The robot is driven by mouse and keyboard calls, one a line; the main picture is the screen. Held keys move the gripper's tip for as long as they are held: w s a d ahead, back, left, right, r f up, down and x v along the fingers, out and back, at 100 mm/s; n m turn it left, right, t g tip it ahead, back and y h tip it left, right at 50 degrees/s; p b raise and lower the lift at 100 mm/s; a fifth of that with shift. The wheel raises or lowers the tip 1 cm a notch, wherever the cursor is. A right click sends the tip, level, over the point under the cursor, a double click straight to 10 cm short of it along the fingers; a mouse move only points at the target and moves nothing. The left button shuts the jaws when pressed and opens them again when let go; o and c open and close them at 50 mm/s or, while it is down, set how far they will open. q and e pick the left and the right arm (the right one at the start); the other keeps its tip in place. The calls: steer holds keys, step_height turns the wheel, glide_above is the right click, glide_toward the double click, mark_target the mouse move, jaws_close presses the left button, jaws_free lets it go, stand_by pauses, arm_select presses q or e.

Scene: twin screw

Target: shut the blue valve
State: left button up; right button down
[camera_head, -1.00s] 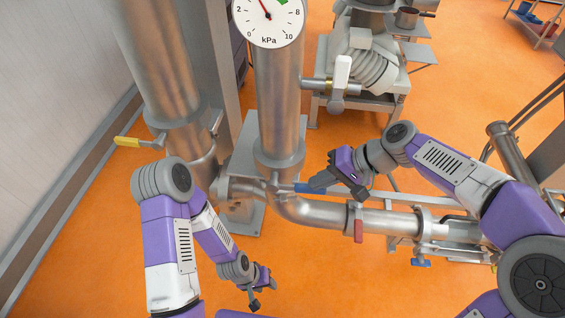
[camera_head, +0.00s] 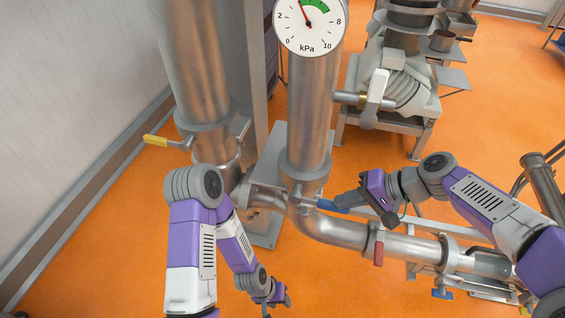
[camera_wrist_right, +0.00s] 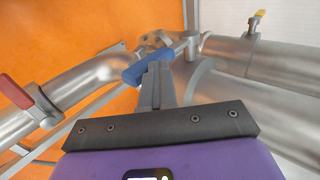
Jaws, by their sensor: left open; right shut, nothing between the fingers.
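The blue valve handle (camera_head: 326,206) sticks out to the right from the valve on the steel pipe, below the gauge column. In the right wrist view the blue handle (camera_wrist_right: 137,66) lies just beyond my fingertips, partly hidden by them. My right gripper (camera_head: 341,202) is shut with nothing between its fingers; it is right at the handle, seeming to touch its side. The shut fingers also show in the wrist view (camera_wrist_right: 157,82). My left gripper (camera_head: 279,301) is open and empty, low over the floor, away from the valve.
A red handle (camera_head: 378,247) sits on the horizontal pipe, and another blue handle (camera_head: 441,294) is lower right. A yellow handle (camera_head: 155,141) is at left. A pressure gauge (camera_head: 310,25) stands above the column. Open orange floor lies at the front left.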

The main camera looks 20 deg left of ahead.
step_height(320, 180, up, 4)
steer(key=p, duration=0.4)
steer(key=shift+d, duration=0.1)
steer(key=d+r+p, duration=0.1)
steer(key=d+r, duration=0.2)
steer(key=d, duration=0.6)
steer(key=shift+r, duration=0.35)
